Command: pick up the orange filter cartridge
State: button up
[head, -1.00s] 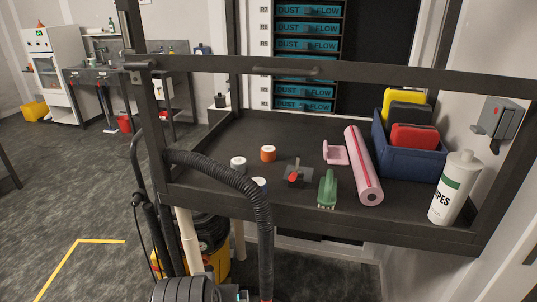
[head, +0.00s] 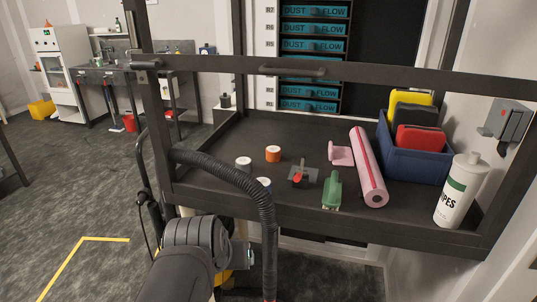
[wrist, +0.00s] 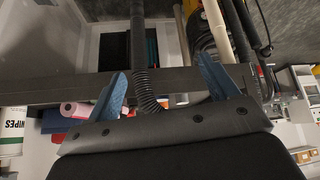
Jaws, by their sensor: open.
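The orange filter cartridge (head: 273,154) is a short round piece with a pale top. It stands upright on the dark bench shelf (head: 225,143), behind the black hose, in the head view. In the head view my arm is low in front of the bench, below shelf height and well short of the cartridge; the fingers cannot be made out there.
A red-handled valve (head: 299,177), green brush (head: 332,190), pink roll (head: 369,168), blue bin (head: 418,164) and wipes bottle (head: 461,192) are right. A frame bar (head: 335,74) crosses above.

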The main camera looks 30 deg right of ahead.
jog(key=w+d+r+m+g+h, duration=0.1)
jog(key=w+d+r+m, duration=0.1)
jog(key=w+d, duration=0.75)
jog(key=w+d+r+m+g, duration=0.1)
jog(key=w+d+r+g, duration=0.1)
jog(key=w+d, duration=0.8)
jog(key=w+d+r+m+g+h, duration=0.15)
jog(key=w+d, duration=0.35)
jog(key=d, duration=0.9)
jog(key=t+y, duration=0.2)
jog(key=y, duration=0.1)
send_near(273, 149)
jog(key=x, duration=0.5)
jog(key=shift+d+r, duration=0.1)
jog(key=shift+d, duration=0.1)
jog(key=shift+h, duration=0.25)
jog(key=shift+a+x, duration=0.2)
jog(key=shift+x, duration=1.1)
jog(key=shift+a+x, duration=0.2)
jog(key=shift+x, duration=1.15)
jog(key=shift+s, duration=0.1)
jog(key=c, duration=1.1)
